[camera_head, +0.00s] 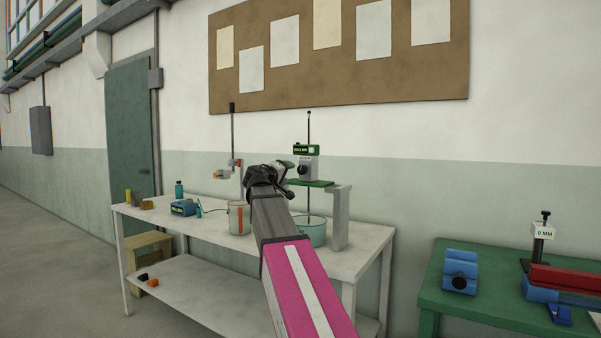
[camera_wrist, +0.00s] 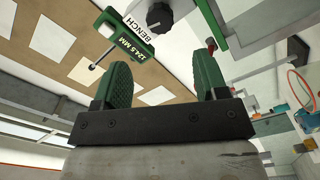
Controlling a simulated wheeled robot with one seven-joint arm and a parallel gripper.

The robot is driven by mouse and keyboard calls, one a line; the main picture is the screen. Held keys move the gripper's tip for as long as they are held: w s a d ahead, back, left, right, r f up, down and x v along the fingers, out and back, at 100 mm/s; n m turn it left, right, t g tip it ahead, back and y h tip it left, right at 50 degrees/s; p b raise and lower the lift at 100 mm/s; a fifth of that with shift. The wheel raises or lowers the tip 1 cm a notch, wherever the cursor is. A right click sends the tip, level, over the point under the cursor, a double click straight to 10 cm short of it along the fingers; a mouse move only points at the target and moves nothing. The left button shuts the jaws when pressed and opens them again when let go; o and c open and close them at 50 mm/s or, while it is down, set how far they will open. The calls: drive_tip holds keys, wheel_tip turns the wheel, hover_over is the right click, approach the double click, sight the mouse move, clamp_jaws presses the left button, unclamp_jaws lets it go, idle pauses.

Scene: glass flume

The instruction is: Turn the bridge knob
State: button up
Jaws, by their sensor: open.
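A black knob (camera_head: 302,170) sits on the pale body of a gauge (camera_head: 311,163) on the small bridge (camera_head: 341,218) on the white table. The gauge carries a green readout (camera_head: 306,149). My gripper (camera_head: 285,168) is just left of the gauge in the head view and partly hides the bridge's left side. In the wrist view its two green fingers (camera_wrist: 163,72) are apart, with nothing between them.
A beaker (camera_head: 238,217) stands left of the bridge and a glass vessel (camera_head: 313,232) under it. A stand with a rod (camera_head: 232,137) rises behind my gripper. A blue box (camera_head: 183,208) is farther left. A green table (camera_head: 455,301) at right holds another gauge marked 0 MM (camera_head: 543,231).

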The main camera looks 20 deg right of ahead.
sight(301, 170)
drive_tip(key=x, duration=1)
drive_tip(key=shift+w+d, duration=0.25)
drive_tip(key=shift+d, duration=0.05)
drive_tip(key=shift+c, duration=0.4)
drive_tip(key=shift+m, duration=0.3)
drive_tip(key=c, duration=0.9)
